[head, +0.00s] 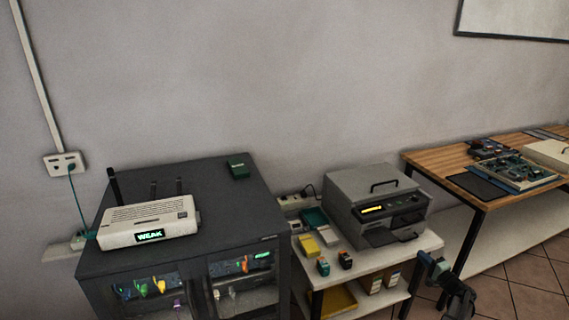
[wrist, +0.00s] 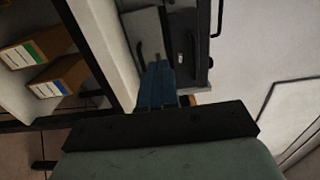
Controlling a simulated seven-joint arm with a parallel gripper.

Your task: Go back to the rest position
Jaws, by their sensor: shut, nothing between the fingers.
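My gripper (head: 424,259) is at the lower right in the head view, just off the right edge of the white side table (head: 431,242). Its blue fingers also show in the wrist view (wrist: 158,72), where they are together with nothing between them. My gripper is apart from the objects on the tables. The rest position itself is not marked in either view.
The grey printer-like machine (head: 375,203) stands on the white table, close left of my gripper. The wooden bench (head: 438,160) stands to the right. A router (head: 150,222) reading "WEAK" sits on the dark cabinet (head: 235,207). Floor shows between white table and bench.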

